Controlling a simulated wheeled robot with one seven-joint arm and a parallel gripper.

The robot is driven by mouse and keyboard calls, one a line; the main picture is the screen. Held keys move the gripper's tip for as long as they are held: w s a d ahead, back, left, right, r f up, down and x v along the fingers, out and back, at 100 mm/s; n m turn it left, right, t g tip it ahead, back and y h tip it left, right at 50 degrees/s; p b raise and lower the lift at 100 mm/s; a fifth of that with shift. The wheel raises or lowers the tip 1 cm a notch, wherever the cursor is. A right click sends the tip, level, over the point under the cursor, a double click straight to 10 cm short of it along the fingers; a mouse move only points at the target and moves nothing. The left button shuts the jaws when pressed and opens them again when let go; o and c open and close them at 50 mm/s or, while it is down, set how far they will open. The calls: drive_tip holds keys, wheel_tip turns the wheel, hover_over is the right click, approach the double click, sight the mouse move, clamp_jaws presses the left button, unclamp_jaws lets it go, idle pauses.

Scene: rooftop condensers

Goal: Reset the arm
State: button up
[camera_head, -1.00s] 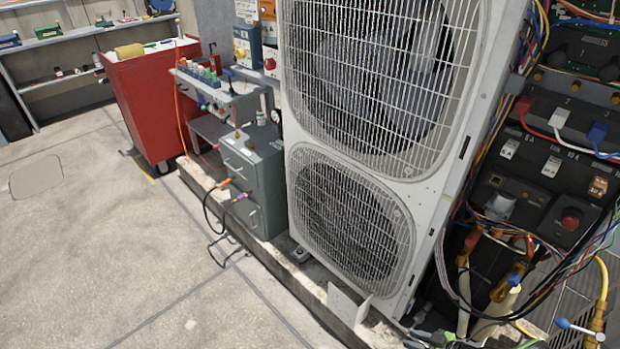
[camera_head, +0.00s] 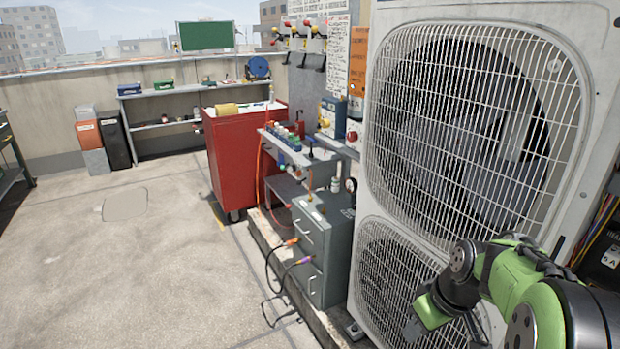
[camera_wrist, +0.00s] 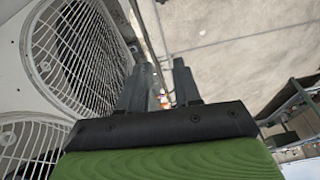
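My green and black arm (camera_head: 510,285) reaches in from the lower right of the head view. It is bent, in front of the lower part of the large white condenser unit (camera_head: 364,110). In the wrist view my gripper (camera_wrist: 164,66) shows two dark fingers with a clear gap between them, open and with nothing held. The condenser's round fan grilles (camera_wrist: 75,50) lie to the left of the fingers there. In the head view the arm hides part of the lower grille, and the fingers cannot be made out clearly.
A grey cabinet (camera_head: 325,240) with cables at its front stands left of the condenser. A red cart (camera_head: 235,160) stands farther back. A shelf (camera_head: 160,125) lines the rear wall. The concrete floor (camera_head: 130,270) at left is open.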

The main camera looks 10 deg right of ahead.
drive_tip(key=s+a+r+m+t+h, duration=0.1)
drive_tip(key=s+a+r+m+t, duration=0.1)
drive_tip(key=s+a+r, duration=0.35)
drive_tip(key=s+a+r+m+t, duration=0.1)
drive_tip(key=s+a+r, duration=0.1)
drive_tip(key=s+a, duration=0.65)
wheel_tip(320, 180, up, 14)
drive_tip(key=s+d+p, duration=0.1)
drive_tip(key=p, duration=1.3)
drive_tip(key=shift+s+d, duration=0.25)
drive_tip(key=shift+s, duration=0.1)
